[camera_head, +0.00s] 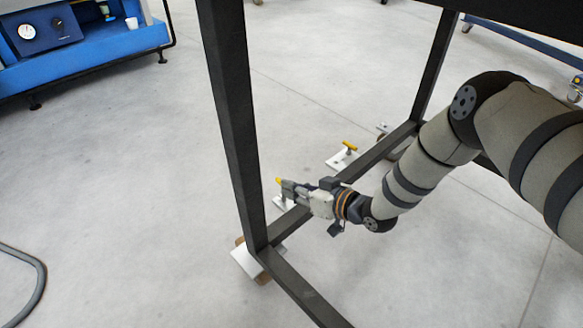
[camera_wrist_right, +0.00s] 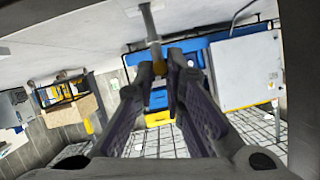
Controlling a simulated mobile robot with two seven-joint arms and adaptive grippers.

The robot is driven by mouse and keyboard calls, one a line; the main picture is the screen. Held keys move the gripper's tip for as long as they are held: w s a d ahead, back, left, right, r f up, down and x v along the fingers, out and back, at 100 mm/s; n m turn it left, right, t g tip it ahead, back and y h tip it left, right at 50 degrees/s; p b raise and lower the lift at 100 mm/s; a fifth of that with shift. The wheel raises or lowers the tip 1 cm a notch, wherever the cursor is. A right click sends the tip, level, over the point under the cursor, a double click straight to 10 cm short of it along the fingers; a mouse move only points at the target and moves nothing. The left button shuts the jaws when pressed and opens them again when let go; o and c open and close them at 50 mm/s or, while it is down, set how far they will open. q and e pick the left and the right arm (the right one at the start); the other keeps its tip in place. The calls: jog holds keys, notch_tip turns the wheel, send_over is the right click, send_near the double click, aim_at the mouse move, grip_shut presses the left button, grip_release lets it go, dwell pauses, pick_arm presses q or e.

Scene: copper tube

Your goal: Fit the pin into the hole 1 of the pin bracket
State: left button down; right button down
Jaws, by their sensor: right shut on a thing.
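My right gripper (camera_head: 284,186) reaches in from the right in the head view, low beside the black frame's lower bar. It is shut on the pin, whose yellow end (camera_head: 278,181) shows at the fingertips. In the right wrist view the fingers (camera_wrist_right: 154,75) close around the yellow part, and a grey shank (camera_wrist_right: 152,25) runs away from them toward the floor side. A white bracket (camera_head: 281,204) lies just below the gripper, partly hidden. Which hole is hole 1, and whether the shank touches the bracket, I cannot tell. My left gripper is out of view.
A black metal frame (camera_head: 232,120) with upright legs and a low bar stands around the gripper. Another white bracket (camera_head: 338,160) with a yellow handle (camera_head: 349,146) lies further back. A white plate (camera_head: 247,263) is at the near leg. Open grey floor lies left.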

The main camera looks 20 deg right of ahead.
jog(key=shift+f+b, duration=1.05)
jog(key=shift+f, duration=0.55)
jog(key=c, duration=1.6)
grip_release()
jog(key=shift+r, duration=0.1)
jog(key=v, duration=1.2)
jog(key=shift+s+a, duration=0.1)
jog(key=shift+a, duration=0.05)
